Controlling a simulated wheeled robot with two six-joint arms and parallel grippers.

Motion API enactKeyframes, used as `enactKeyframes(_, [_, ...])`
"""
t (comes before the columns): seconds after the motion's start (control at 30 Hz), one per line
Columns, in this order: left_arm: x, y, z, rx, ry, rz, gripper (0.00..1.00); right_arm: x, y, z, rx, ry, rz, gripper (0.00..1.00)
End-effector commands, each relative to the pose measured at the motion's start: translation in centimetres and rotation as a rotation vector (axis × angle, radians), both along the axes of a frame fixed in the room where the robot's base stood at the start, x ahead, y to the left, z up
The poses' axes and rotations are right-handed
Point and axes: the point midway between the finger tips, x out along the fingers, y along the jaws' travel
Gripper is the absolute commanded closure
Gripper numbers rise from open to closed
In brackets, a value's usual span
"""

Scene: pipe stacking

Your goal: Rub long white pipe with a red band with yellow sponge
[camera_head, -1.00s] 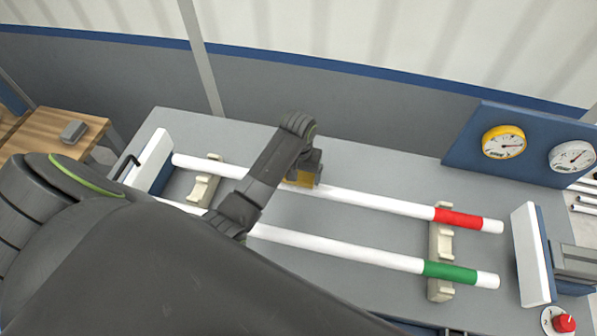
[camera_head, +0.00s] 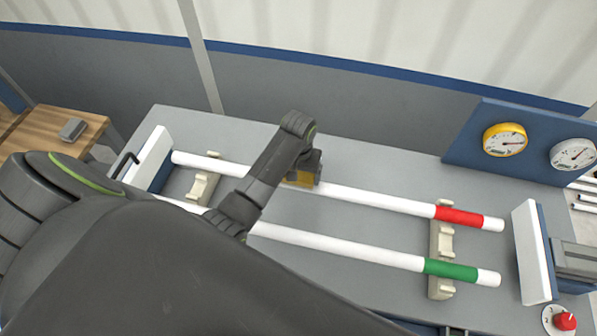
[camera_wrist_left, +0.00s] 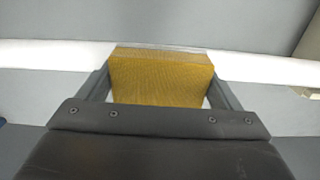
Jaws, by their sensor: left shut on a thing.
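The long white pipe with a red band (camera_head: 385,200) lies across two cream holders on the grey bench, its red band near the right end. My left gripper (camera_head: 303,177) is over the middle of this pipe, shut on the yellow sponge (camera_head: 299,179). In the left wrist view the yellow sponge (camera_wrist_left: 160,78) sits between both fingers, and its far edge meets the white pipe (camera_wrist_left: 60,54); the exact contact is hidden. My arm covers part of the pipe in the head view. My right gripper is not in view.
A second white pipe with a green band (camera_head: 340,245) lies parallel, nearer me. A cream holder (camera_head: 441,245) supports the right ends. White end plates stand at left (camera_head: 149,158) and right (camera_head: 530,250). A panel with two gauges (camera_head: 505,140) stands at back right.

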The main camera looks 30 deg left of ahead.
Motion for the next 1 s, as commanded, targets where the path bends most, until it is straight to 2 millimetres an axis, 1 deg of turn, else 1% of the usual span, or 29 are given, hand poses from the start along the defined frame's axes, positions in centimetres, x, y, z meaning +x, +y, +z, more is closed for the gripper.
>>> enactKeyframes(0.33, [0.0,0.0,-0.8,0.000,-0.001,0.000,0.32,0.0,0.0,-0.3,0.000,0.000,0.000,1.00])
enactKeyframes(0.47, [0.0,-0.2,-0.6,-0.001,-0.001,0.000,0.32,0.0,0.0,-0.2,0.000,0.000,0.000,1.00])
enactKeyframes(0.57, [0.2,-0.6,-0.5,-0.001,0.000,0.000,0.32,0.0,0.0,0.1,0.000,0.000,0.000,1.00])
enactKeyframes(0.73, [0.5,-2.1,-0.4,-0.002,0.001,-0.001,0.32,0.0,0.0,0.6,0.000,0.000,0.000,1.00])
enactKeyframes(0.9, [0.9,-3.5,-0.5,-0.002,-0.001,0.000,0.32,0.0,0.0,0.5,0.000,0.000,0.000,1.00])
enactKeyframes(1.0, [1.0,-3.9,-0.5,-0.001,-0.001,0.000,0.32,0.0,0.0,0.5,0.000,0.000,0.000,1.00])
